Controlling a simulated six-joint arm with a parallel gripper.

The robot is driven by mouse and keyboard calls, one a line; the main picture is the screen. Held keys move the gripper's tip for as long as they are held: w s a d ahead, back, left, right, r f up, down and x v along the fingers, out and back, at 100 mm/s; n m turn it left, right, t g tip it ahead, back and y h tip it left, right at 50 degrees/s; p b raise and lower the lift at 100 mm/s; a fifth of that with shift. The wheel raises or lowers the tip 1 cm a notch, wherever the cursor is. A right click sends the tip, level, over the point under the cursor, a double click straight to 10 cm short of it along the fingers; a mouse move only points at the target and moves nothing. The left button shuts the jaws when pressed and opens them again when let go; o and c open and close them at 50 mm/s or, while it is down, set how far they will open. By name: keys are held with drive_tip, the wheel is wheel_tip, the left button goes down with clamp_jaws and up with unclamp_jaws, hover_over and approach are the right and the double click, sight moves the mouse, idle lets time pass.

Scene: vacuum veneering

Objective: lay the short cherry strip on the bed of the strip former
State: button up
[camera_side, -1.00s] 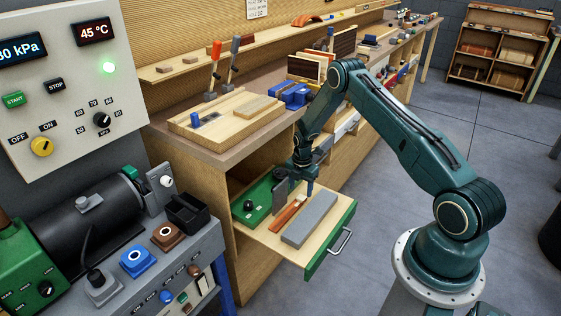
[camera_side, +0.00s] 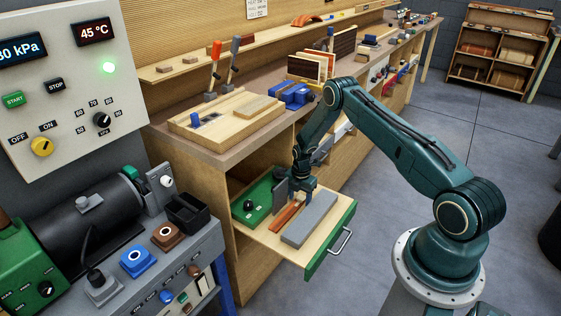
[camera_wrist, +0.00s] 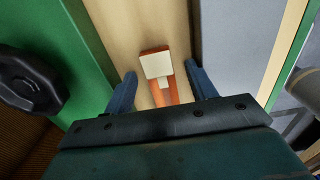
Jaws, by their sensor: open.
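A narrow red-orange strip (camera_side: 284,218), which looks like the short cherry strip, lies in the open drawer (camera_side: 264,236). My gripper (camera_side: 300,197) is low over the drawer at the strip's far end. In the wrist view the strip (camera_wrist: 171,92) shows between my two blue fingers (camera_wrist: 162,88), with gaps on both sides. A cream patch (camera_wrist: 156,65) covers part of it there. The fingers are open and hold nothing. A wooden fixture (camera_side: 215,125) on the bench has a blue piece and a pale block on it; I cannot tell whether it is the strip former.
A grey slab (camera_side: 310,218) lies right of the strip, and a green piece with a black knob (camera_side: 249,206) lies left of it. The drawer's green front (camera_side: 331,241) is pulled out. A blue clamp-like block (camera_side: 293,96) and upright boards (camera_side: 308,66) stand on the bench.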

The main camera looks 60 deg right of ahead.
drive_tip(key=shift+c, duration=0.5)
drive_tip(key=c, duration=1.1)
drive_tip(key=shift+r, duration=0.2)
drive_tip(key=shift+r, duration=1.45)
drive_tip(key=shift+s+a+r, duration=0.1)
drive_tip(key=shift+s+r, duration=0.05)
drive_tip(key=shift+s, duration=0.15)
drive_tip(key=s+a, duration=0.5)
drive_tip(key=s, duration=0.4)
drive_tip(key=s+a, duration=0.5)
drive_tip(key=s, duration=0.4)
drive_tip(key=s+a, duration=0.5)
drive_tip(key=s, duration=0.4)
drive_tip(key=shift+s, duration=0.3)
